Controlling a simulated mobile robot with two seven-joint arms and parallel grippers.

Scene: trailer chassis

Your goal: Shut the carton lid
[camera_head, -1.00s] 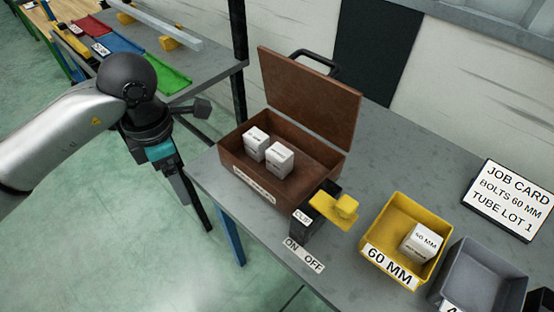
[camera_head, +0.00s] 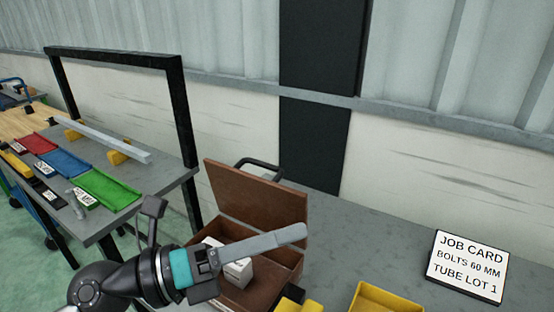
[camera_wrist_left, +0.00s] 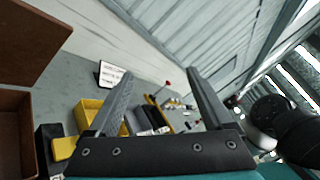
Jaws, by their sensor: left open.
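The brown carton (camera_head: 288,256) stands on the grey bench with its lid (camera_head: 255,200) raised, leaning back a little past upright. Two small white boxes sit inside it, one (camera_head: 238,270) partly hidden by my gripper. My left gripper (camera_head: 292,237) is over the carton, in front of the raised lid, with empty jaws. One finger shows clearly in the head view; the other is hidden behind it. In the left wrist view both fingers (camera_wrist_left: 159,73) are spread apart, with the lid (camera_wrist_left: 30,42) and carton (camera_wrist_left: 16,135) at the left edge. My right gripper is not in view.
A yellow bin (camera_head: 378,297) stands to the right of the carton, and a job card (camera_head: 466,266) lies farther right. A black handle (camera_head: 262,167) is behind the lid. Another bench with coloured trays (camera_head: 105,189) is at left. The bench behind the yellow bin is clear.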

